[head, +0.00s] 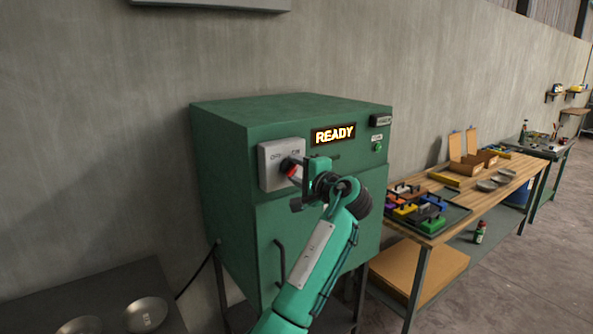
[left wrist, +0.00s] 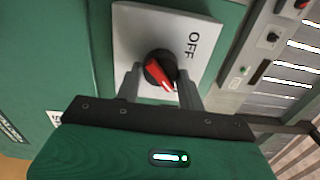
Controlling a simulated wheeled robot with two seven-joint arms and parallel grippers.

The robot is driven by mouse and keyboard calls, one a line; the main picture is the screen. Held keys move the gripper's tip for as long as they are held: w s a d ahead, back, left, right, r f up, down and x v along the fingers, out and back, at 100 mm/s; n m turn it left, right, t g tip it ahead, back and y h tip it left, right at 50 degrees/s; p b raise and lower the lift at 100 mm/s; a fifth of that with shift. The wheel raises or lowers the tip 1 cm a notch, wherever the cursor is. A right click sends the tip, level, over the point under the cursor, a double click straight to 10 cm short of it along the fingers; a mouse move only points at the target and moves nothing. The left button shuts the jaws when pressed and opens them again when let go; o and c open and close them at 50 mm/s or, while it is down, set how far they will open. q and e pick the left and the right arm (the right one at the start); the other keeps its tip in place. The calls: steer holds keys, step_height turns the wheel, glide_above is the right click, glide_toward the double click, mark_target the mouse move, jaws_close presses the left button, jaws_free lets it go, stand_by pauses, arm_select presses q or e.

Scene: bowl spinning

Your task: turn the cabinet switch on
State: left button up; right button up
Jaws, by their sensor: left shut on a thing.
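The green cabinet (head: 230,150) stands against the wall, with a lit display (head: 334,134) reading READY. On its front is a pale switch plate (head: 267,176) with labels at its top; the left one reads OFF. The switch (head: 289,167) is a round black knob with a red pointer; it also shows in the left wrist view (left wrist: 157,70), where the plate (left wrist: 135,28) carries the word OFF. My left gripper (head: 296,172) is at the knob, and its fingers (left wrist: 160,88) are shut on it from both sides. The fingers hide part of the plate. My right gripper is not in view.
A vertical handle (head: 281,262) is on the cabinet door below the switch. A green button (head: 378,147) is at its upper right. A wooden bench (head: 480,200) with a tray of coloured blocks stands to the right. Dark table with metal bowls (head: 146,314) at lower left.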

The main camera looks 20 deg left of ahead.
arm_select(q)
steer(key=o, duration=1)
steer(key=shift+c, duration=0.2)
steer(key=b+v, duration=0.5)
steer(key=v, duration=0.8)
steer(key=shift+s+d, duration=0.2)
steer(key=shift+d, duration=0.1)
